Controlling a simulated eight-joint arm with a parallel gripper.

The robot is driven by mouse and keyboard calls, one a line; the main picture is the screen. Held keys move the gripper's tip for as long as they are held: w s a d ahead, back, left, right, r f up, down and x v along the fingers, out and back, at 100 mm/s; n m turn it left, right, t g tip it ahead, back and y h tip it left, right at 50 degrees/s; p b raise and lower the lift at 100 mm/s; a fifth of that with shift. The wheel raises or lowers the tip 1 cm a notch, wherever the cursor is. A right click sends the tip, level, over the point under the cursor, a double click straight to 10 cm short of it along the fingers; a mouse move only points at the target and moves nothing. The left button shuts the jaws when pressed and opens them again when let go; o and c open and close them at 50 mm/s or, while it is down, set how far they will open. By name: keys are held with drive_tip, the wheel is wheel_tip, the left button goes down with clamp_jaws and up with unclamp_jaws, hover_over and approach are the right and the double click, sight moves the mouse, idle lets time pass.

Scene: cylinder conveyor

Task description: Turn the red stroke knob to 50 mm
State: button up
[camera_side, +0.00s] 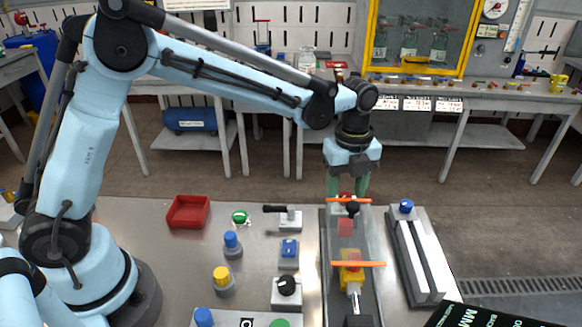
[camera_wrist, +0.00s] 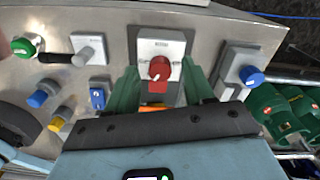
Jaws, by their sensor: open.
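The red stroke knob (camera_wrist: 159,68) sits on a light grey plate (camera_wrist: 166,44) with small lettering too small to read. The knob's setting cannot be read. In the wrist view my gripper (camera_wrist: 159,74) has its two green fingers apart, one on each side of the knob. Whether they touch it cannot be told. In the side view my gripper (camera_side: 346,192) points down at the far end of the clear-covered conveyor unit (camera_side: 371,290). A bit of red shows between the fingers there, behind an orange bar (camera_side: 350,200).
A second orange bar (camera_side: 357,264) crosses the conveyor unit nearer the camera. A grey rail with a blue knob (camera_side: 406,206) stands to the right. Left are a lever switch (camera_side: 290,219), a blue switch (camera_side: 289,247), a black knob (camera_side: 287,285), coloured buttons and a red tray (camera_side: 188,212).

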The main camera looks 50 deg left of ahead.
drive_tip(key=shift+f, duration=0.4)
drive_tip(key=shift+c, duration=0.3)
clamp_jaws()
drive_tip(key=shift+n, duration=0.3)
drive_tip(key=n, duration=1.1)
drive_tip(key=shift+s, duration=0.1)
idle(0.4)
